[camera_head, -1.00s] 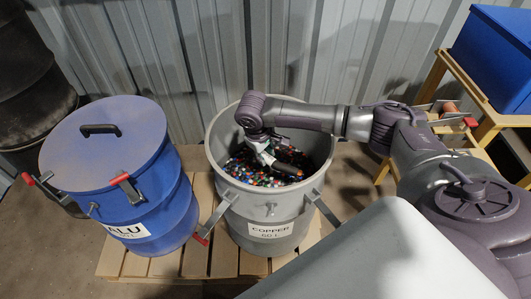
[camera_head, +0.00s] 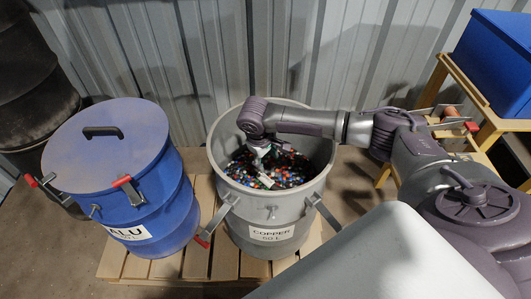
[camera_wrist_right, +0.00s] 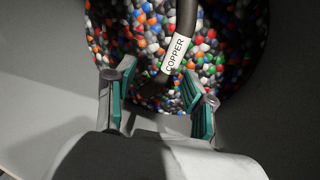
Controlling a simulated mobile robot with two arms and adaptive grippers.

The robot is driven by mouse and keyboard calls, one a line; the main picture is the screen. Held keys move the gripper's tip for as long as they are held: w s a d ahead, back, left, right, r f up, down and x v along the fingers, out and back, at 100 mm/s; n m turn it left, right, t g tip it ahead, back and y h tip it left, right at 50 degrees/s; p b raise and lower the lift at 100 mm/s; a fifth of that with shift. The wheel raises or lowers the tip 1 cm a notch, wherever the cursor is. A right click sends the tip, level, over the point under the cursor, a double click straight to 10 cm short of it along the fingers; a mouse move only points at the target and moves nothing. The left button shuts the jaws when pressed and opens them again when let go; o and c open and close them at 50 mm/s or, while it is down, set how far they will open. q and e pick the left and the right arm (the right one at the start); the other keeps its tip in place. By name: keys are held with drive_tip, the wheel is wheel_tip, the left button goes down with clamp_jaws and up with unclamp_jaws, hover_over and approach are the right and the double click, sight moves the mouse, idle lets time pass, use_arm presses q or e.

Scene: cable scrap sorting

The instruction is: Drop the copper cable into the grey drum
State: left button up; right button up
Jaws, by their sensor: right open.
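The grey drum (camera_head: 271,208), labelled COPPER, stands open in the middle of the head view, holding many multicoloured granules. My right gripper (camera_head: 260,163) points down inside it, above the granules. In the right wrist view my right gripper (camera_wrist_right: 157,92) is open, its green-padded fingers apart. The copper cable (camera_wrist_right: 184,22), black with a white COPPER label, shows beyond the fingers against the granules. Its lower end appears between the fingertips, with visible space on both sides. I cannot tell whether it rests on the granules. My left gripper is out of view.
A blue drum (camera_head: 150,190) labelled ALU, with its lid on, stands left of the grey drum. Both stand on a wooden pallet (camera_head: 226,262). A corrugated metal wall (camera_head: 210,50) is behind. A blue bin (camera_head: 492,60) sits on a wooden stand at the right.

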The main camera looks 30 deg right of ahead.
use_arm(q)
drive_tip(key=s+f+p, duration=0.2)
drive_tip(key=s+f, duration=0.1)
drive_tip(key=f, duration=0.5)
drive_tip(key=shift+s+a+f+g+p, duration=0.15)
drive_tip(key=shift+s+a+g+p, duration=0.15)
drive_tip(key=shift+p, duration=0.1)
use_arm(e)
drive_tip(key=v, duration=1.3)
drive_tip(key=shift+d, duration=0.15)
drive_tip(key=shift+w+r, duration=0.1)
